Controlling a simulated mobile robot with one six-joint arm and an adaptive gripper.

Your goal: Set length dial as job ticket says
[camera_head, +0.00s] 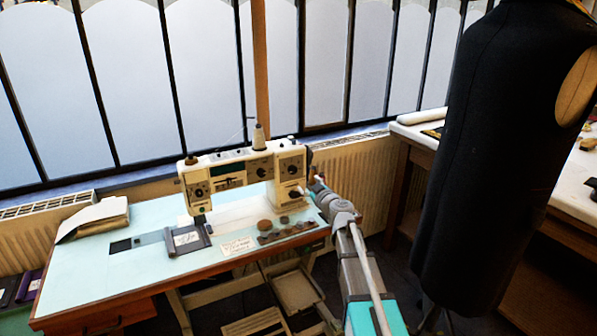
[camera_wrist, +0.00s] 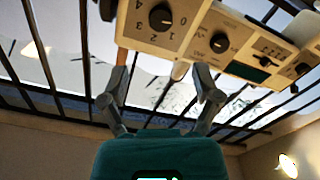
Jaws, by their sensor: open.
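A cream sewing machine (camera_head: 228,170) stands on the pale table, with several dark dials on its front. In the wrist view, which is tilted, one black dial (camera_wrist: 160,17) has digits 1 to 4 around it. I cannot tell which is the length dial. A small written card (camera_head: 237,246) lies on the table and may be the job ticket; its writing is too small to read. My gripper (camera_wrist: 164,78) is open and empty, its fingers below and apart from the dials in the wrist view.
A dark item with a white label (camera_head: 186,240) lies left of the card. Several round pieces (camera_head: 265,225) lie right of it. A folded cloth or paper stack (camera_head: 95,218) is at the table's left. A black dress form (camera_head: 490,150) stands right of my arm.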

